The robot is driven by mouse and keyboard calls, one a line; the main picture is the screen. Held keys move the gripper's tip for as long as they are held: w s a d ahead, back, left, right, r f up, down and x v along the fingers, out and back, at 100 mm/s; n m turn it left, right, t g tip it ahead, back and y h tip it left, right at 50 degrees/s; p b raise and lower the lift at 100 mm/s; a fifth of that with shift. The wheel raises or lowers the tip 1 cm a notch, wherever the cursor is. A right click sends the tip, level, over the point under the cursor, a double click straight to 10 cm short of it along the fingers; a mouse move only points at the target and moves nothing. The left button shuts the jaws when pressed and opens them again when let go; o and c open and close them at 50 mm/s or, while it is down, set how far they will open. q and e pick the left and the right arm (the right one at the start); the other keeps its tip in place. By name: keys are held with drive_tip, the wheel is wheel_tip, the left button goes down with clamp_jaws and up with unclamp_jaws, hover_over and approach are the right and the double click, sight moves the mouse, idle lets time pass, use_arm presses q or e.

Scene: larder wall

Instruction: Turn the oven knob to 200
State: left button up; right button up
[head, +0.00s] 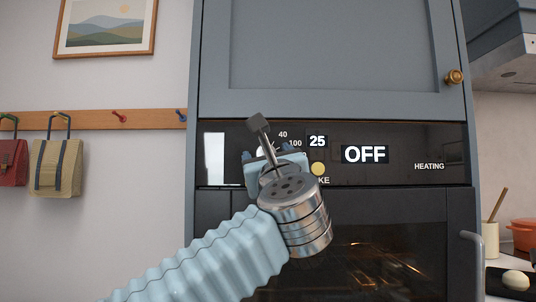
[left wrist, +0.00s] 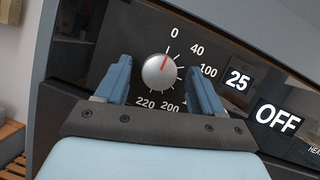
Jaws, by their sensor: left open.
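The oven knob (left wrist: 159,73) is a round silver dial with a red pointer line, seen in the left wrist view. The pointer points up, close to the 0 mark on the dial. The marks 0, 40, 100, 200 and 220 show around it. My left gripper (left wrist: 160,88) is open, with one blue finger on each side of the knob; I cannot tell whether they touch it. In the head view my left gripper (head: 274,160) is at the oven's control panel (head: 345,135) and hides most of the knob. My right gripper is not in view.
The panel displays read 25 (head: 317,141) and OFF (head: 366,154), beside a HEATING label. A yellow round button (head: 318,169) sits right of my gripper. The dark oven door (head: 400,240) is below and a blue-grey cupboard door (head: 335,45) above.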

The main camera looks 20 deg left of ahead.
use_arm(q)
drive_tip(key=c, duration=1.1)
drive_tip(key=shift+o, duration=0.2)
